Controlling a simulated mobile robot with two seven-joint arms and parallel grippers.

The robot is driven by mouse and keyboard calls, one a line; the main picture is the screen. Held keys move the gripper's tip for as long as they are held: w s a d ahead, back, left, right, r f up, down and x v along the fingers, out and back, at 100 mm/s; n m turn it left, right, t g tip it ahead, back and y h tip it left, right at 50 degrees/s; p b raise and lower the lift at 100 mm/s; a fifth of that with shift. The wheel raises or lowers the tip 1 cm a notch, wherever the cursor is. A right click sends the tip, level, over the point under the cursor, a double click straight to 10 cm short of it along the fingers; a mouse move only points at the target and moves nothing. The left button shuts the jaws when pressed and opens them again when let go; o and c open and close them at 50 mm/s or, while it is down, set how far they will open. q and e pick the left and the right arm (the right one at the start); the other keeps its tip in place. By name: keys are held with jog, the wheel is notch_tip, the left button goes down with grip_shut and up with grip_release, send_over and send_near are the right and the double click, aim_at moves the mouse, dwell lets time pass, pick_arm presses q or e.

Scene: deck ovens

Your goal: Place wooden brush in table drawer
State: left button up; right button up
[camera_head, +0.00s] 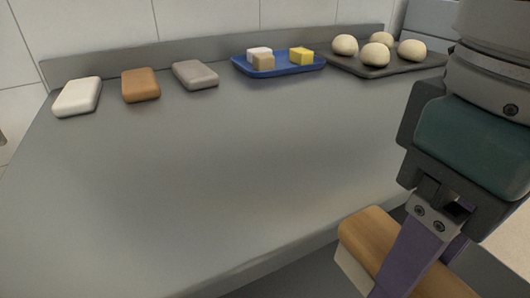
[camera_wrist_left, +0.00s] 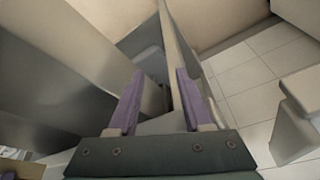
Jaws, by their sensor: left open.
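The wooden brush (camera_head: 366,232) has an orange-brown wooden back and a pale underside. It is at the lower right of the head view, just beyond the table's front edge. My right gripper (camera_head: 428,262) has its purple fingers around the brush and holds it; part of the brush is hidden behind them. My left gripper (camera_wrist_left: 157,100) shows only in the left wrist view, with its purple fingers apart. A thin grey panel (camera_wrist_left: 178,50), seemingly the front of the pulled-out table drawer, runs up beyond the fingers. Whether a finger touches it I cannot tell.
On the grey table (camera_head: 200,170) are a white block (camera_head: 78,96), a brown block (camera_head: 140,85), a grey block (camera_head: 195,74), a blue tray (camera_head: 280,70) with small cubes, and a dark tray (camera_head: 375,70) with dough balls. The table's middle and front are clear.

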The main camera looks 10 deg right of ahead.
notch_tip(320, 180, down, 13)
jog(key=b, duration=0.5)
jog(key=shift+s, duration=0.1)
jog(key=shift+w+a+f, duration=0.1)
jog(key=shift+w+a, duration=0.05)
jog(key=shift+w, duration=0.3)
jog(key=w, duration=0.1)
jog(key=w+b, duration=0.1)
jog(key=w+a+f+b, duration=0.1)
jog(key=shift+f, duration=0.1)
jog(key=shift+s, duration=0.1)
jog(key=o, duration=1.3)
